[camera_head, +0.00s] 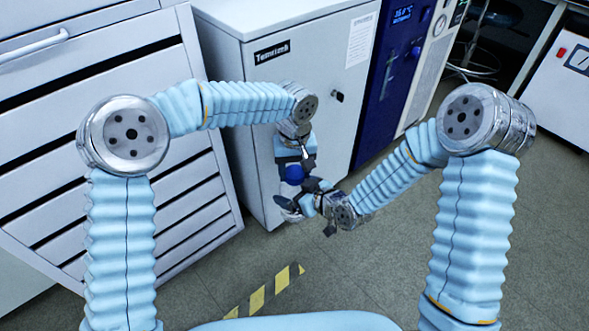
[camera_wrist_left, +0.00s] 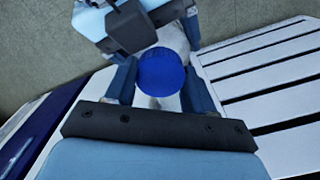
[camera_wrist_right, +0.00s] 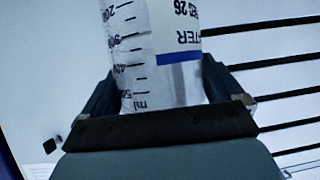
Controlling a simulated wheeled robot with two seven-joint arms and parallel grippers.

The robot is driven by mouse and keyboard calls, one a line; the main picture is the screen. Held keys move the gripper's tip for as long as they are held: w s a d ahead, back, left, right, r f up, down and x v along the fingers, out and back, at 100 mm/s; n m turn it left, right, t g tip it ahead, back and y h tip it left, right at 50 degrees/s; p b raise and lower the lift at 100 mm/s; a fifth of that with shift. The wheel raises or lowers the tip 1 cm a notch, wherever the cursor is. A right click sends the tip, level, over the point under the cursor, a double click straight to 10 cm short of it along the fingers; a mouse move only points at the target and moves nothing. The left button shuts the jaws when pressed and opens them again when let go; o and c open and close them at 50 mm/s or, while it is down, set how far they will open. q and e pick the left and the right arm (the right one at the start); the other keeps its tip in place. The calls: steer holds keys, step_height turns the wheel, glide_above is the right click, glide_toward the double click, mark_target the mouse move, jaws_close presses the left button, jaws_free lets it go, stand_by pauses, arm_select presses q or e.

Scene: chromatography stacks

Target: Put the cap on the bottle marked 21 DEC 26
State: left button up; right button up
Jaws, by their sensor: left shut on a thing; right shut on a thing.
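The blue cap (camera_head: 294,174) is between the fingers of my left gripper (camera_head: 295,168), which is shut on it. In the left wrist view the cap (camera_wrist_left: 161,72) hides most of the bottle behind it. My right gripper (camera_wrist_right: 165,92) is shut on the clear bottle (camera_wrist_right: 140,70), which has a black volume scale and a label with a blue stripe. The neck is hidden.
A bank of grey drawers (camera_head: 60,110) stands at the left. A white cabinet (camera_head: 235,80) stands close behind my grippers, with a dark blue unit (camera_head: 385,80) beside it. Yellow and black tape (camera_head: 258,298) marks the floor. Open floor lies to the right.

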arm_select(q)
steer(key=o, duration=1.2)
steer(key=shift+c, duration=0.2)
steer(key=shift+r, duration=0.1)
steer(key=shift+r, duration=2.2)
steer(key=shift+c, duration=0.4)
step_height(320, 180, up, 3)
steer(key=n, duration=0.6)
steer(key=shift+r+n, duration=0.2)
steer(key=shift+n, duration=0.1)
